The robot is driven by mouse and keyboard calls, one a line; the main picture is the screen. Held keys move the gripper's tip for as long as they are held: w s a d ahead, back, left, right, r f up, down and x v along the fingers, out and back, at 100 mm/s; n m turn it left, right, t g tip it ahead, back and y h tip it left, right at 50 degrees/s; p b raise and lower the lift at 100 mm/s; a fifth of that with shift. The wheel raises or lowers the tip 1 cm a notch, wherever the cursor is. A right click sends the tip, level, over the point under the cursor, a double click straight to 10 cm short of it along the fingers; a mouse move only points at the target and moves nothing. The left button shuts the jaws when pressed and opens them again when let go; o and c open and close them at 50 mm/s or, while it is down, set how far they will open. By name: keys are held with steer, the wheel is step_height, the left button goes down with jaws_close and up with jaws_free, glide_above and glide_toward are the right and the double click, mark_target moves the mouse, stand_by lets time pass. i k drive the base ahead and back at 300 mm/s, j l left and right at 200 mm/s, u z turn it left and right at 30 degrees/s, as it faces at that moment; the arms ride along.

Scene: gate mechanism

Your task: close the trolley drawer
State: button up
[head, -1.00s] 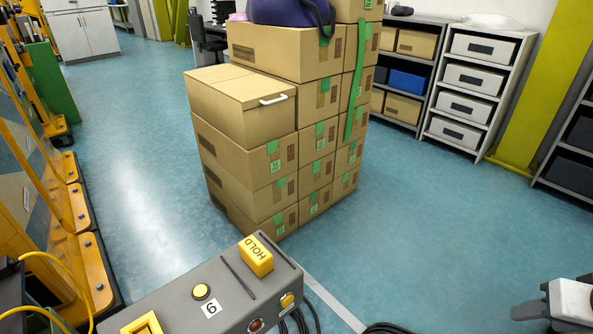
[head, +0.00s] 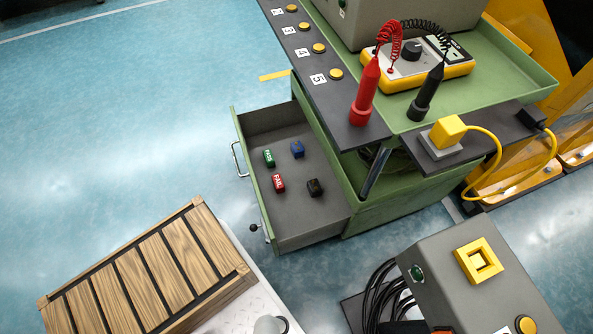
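The green trolley (head: 400,205) stands right of centre in the head view. Its grey-lined drawer (head: 310,220) is pulled out to the left, with a green front (head: 252,185) and a silver handle (head: 238,160). Inside lie a green block (head: 268,157), a red block (head: 278,183), a blue block (head: 297,149) and a dark block (head: 315,187). A small black knob (head: 254,228) sits at the drawer front's near end.
A wooden slatted crate (head: 150,270) stands at the lower left, near the drawer. A grey control box (head: 450,270) with black cables is at the lower right. A multimeter (head: 415,62) and probes top the trolley. Blue floor (head: 120,130) left of the drawer is clear.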

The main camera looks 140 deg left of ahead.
mark_target(292, 220)
steer(key=k+j+u, duration=0.1)
steer(key=k, duration=0.6)
steer(key=k+j+u, duration=0.1)
steer(key=k, duration=0.6)
steer(key=k+u, duration=0.4)
steer(key=k, duration=0.25)
steer(key=k+l+u, duration=0.1)
steer(key=u, duration=0.35)
steer(key=k+u, duration=0.1)
steer(key=u, duration=0.35)
steer(key=k+u, duration=0.1)
steer(key=u, duration=0.35)
steer(key=k+u, duration=0.15)
steer(key=u, duration=0.3)
steer(key=k+j+z, duration=0.1)
steer(key=k, duration=0.55)
